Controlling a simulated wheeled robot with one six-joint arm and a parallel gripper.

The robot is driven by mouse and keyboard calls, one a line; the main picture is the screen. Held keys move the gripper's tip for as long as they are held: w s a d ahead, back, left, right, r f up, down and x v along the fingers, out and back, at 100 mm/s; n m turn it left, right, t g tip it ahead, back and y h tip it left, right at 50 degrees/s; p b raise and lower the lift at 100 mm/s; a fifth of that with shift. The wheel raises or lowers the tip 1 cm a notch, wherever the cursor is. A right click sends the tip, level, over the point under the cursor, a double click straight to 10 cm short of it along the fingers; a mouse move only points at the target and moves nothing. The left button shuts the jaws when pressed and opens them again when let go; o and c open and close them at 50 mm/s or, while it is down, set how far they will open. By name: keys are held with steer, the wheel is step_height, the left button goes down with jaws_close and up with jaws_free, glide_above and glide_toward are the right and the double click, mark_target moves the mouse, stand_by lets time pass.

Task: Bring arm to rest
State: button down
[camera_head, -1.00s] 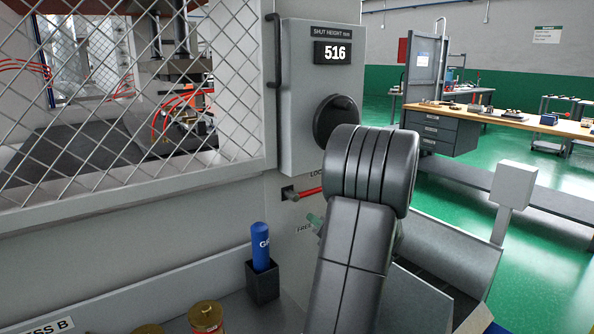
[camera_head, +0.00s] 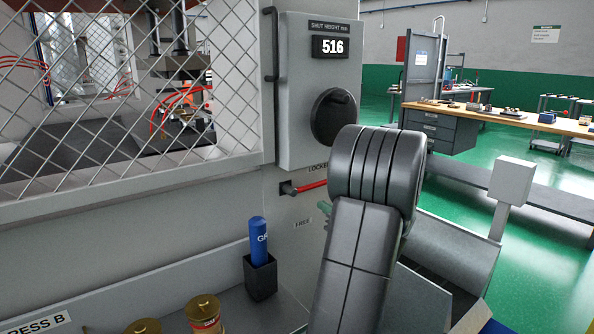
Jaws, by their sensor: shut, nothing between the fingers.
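My arm shows as dark grey links at the lower middle of the head view, bent at a rounded ribbed joint. It stands in front of the press's grey side panel. My gripper is not in view. A small green piece (camera_head: 324,207) shows just left of my arm, mostly hidden behind it; I cannot tell what it belongs to.
The press control box (camera_head: 318,90) reads 516 above a black knob (camera_head: 333,117). A red lever (camera_head: 312,187) sits beneath, by LOCKED. A blue tube (camera_head: 259,241) stands in a black holder, near brass canisters (camera_head: 203,313). Wire mesh (camera_head: 130,100) covers the left. Green floor (camera_head: 540,240) lies open right.

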steer(key=r+p+v, duration=0.1)
steer(key=v, duration=0.9)
steer(key=f+x, duration=0.1)
steer(key=x, duration=0.9)
steer(key=s+a+f+m, duration=0.2)
steer(key=s+a+m, duration=0.1)
steer(key=a+m, duration=0.2)
steer(key=s+a+f+m+h+p, duration=0.1)
steer(key=s+a+m, duration=0.2)
steer(key=m, duration=0.7)
steer(key=shift+s+a+f+m, duration=0.3)
steer(key=shift+s+a+f, duration=0.05)
steer(key=shift+a, duration=0.6)
